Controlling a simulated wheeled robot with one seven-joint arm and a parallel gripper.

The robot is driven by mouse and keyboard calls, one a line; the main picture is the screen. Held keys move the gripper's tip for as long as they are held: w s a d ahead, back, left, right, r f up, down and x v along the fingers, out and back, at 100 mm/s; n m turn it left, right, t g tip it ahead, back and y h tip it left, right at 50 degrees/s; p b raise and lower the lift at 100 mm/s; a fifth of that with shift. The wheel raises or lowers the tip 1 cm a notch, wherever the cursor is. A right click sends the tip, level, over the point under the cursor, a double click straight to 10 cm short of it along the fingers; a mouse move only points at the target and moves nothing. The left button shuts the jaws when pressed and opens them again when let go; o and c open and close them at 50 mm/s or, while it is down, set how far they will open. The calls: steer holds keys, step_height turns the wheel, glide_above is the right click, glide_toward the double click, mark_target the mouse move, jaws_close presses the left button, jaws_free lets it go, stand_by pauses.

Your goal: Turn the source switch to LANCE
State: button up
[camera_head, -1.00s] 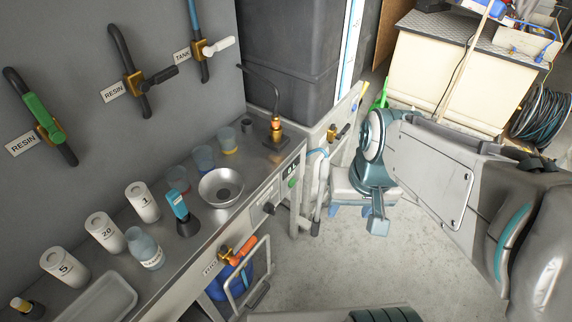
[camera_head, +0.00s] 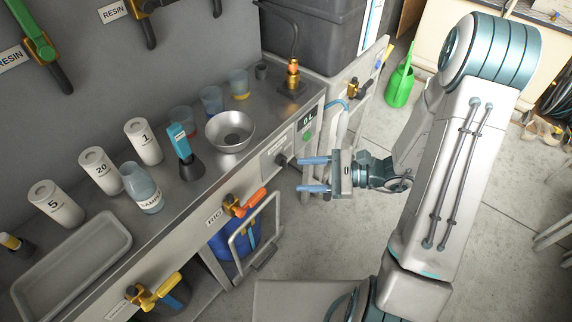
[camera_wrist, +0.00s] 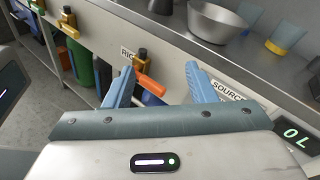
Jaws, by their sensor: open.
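The source switch is a dark round knob (camera_head: 281,160) on a pale panel on the bench's front, below the steel bowl. Its setting is too small to read. The SOURCE label (camera_wrist: 228,91) shows in the wrist view, partly covered by a blue finger; the knob itself is hidden there. My gripper (camera_head: 300,174) is open and empty, its two blue fingers pointing at the bench front. Its upper fingertip is close to the knob in the picture; I cannot tell whether they touch. The fingers also show in the wrist view (camera_wrist: 160,68).
A display reading 0 L (camera_head: 308,119) is right of the switch. A steel bowl (camera_head: 231,131) stands above it on the bench. An orange-handled valve (camera_head: 246,204) and a metal bail (camera_head: 258,235) stick out at lower left.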

mark_target(287, 160)
steer(key=w+d+f+m+t+h+b, duration=0.1)
steer(key=w+d+f+m+t+b, duration=0.15)
steer(key=f+m+t, duration=0.35)
steer(key=w+d+f+m+t+h+b, duration=0.1)
steer(key=w+d+f+m+t, duration=0.25)
steer(key=f, duration=0.35)
steer(key=shift+m, duration=0.25)
steer(key=x, duration=1.4)
steer(key=shift+a+r, duration=0.15)
steer(key=shift+a, duration=0.15)
